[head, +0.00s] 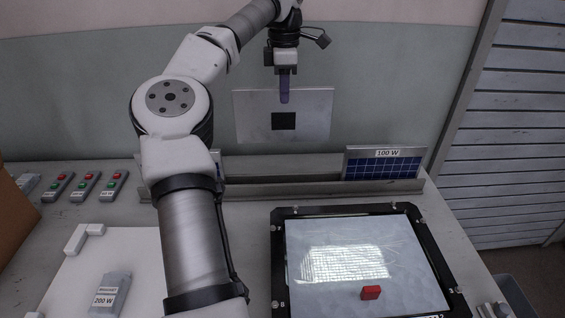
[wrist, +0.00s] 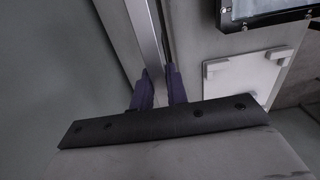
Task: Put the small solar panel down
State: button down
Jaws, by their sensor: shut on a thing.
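In the head view a light grey panel (head: 310,112) with a black square on the face toward the camera hangs upright above the rack. I take it to be the small solar panel; no label shows on it. My gripper (head: 285,97) is shut on its upper edge from above, and it also shows in the wrist view (wrist: 158,78), fingers close together. The long grey slotted rack (head: 285,188) lies below, apart from the panel. A blue panel labelled 100 W (head: 384,166) stands at its right end. Another panel at its left is mostly hidden behind my arm.
The rack's middle stretch is empty. In front stands a black-framed floodlight housing (head: 278,262) with a red block (head: 371,293) on its glass. At left are several switch boxes (head: 84,184), a white board (head: 125,262) and a grey 200 W block (head: 108,292). A wall rises behind.

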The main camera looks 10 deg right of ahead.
aim_at(284, 141)
notch_tip(284, 141, down, 17)
jog(key=shift+f+p, duration=0.1)
jog(key=shift+p, duration=0.6)
jog(key=c, duration=1.4)
grip_release()
jog(key=shift+f, duration=0.1)
notch_tip(284, 141, up, 12)
jog(key=shift+r+b, duration=0.15)
jog(key=shift+b, duration=0.45)
